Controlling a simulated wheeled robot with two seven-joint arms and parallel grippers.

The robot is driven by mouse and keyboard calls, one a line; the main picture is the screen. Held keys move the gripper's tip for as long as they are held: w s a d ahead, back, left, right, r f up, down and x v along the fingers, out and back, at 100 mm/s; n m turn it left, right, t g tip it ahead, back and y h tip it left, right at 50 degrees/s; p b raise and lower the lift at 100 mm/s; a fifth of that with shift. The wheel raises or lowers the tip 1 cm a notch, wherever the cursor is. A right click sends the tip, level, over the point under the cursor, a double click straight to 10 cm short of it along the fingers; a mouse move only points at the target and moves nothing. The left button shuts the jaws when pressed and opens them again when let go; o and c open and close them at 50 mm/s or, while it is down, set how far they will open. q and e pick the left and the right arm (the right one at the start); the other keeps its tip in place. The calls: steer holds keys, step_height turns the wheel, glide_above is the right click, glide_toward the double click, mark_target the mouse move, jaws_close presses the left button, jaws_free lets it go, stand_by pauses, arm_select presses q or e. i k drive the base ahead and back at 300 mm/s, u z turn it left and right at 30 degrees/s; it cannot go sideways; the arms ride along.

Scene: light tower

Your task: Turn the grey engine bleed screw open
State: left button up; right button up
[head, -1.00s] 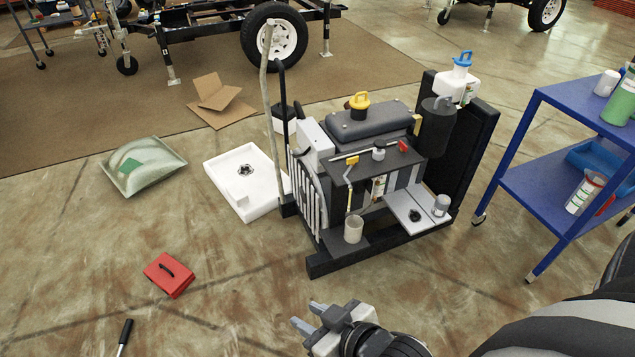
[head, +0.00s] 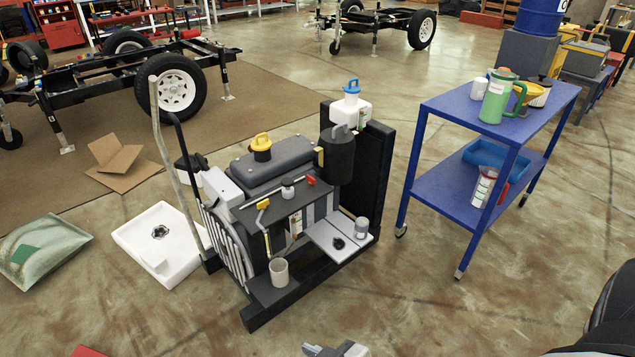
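The engine (head: 275,160) is a dark block on a black frame in the middle of the head view. A small grey-and-dark round fitting (head: 288,187) sits on its top front edge, beside a thin rod with a red end (head: 310,181). I cannot tell for sure whether this fitting is the grey bleed screw. A yellow-topped lever (head: 263,205) hangs at the front. My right gripper (head: 330,349) shows only partly at the bottom edge, low in front of the engine and apart from it. Its fingers are mostly cut off. My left gripper is not in view.
A grey shelf (head: 325,238) on the engine's front holds a black knob and a grey can (head: 361,228). A beige cup (head: 279,272) stands on the frame. A blue cart (head: 440,188) stands right. A white tray (head: 135,235) lies left.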

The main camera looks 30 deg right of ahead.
mark_target(263, 205)
steer(key=z, duration=0.25)
steer(key=i, duration=1.25)
steer(key=u, duration=0.4)
